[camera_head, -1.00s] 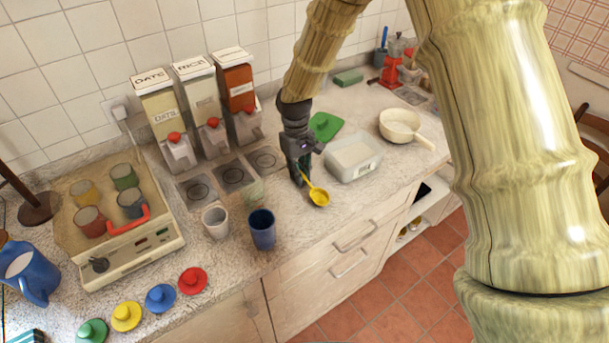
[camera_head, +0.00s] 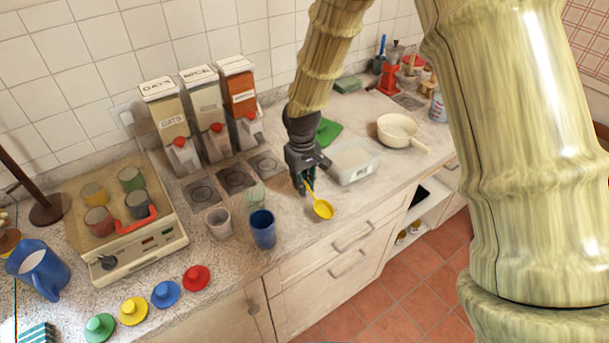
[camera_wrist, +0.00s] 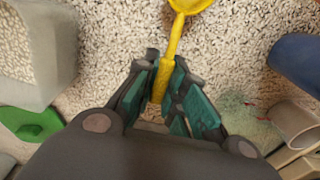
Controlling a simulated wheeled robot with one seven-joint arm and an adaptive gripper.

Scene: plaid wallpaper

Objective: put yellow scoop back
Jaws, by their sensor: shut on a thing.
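The yellow scoop (camera_head: 323,209) shows in the head view at the middle of the counter, its bowl toward the front edge. My gripper (camera_head: 305,186) is shut on its handle. In the wrist view the yellow handle (camera_wrist: 173,45) runs between the teal finger pads of my gripper (camera_wrist: 162,84), and the bowl is cut off at the top edge. I cannot tell whether the bowl touches the counter. A clear bin (camera_head: 354,163) with pale contents stands just right of my gripper; its grainy contents (camera_wrist: 22,50) show at the left of the wrist view.
A blue cup (camera_head: 262,230) and a grey cup (camera_head: 219,223) stand left of the scoop. Behind are three dispensers (camera_head: 206,118). A green lid (camera_head: 328,131) lies behind the bin, and a cream pan (camera_head: 397,130) stands to the right. Counter in front of the bin is clear.

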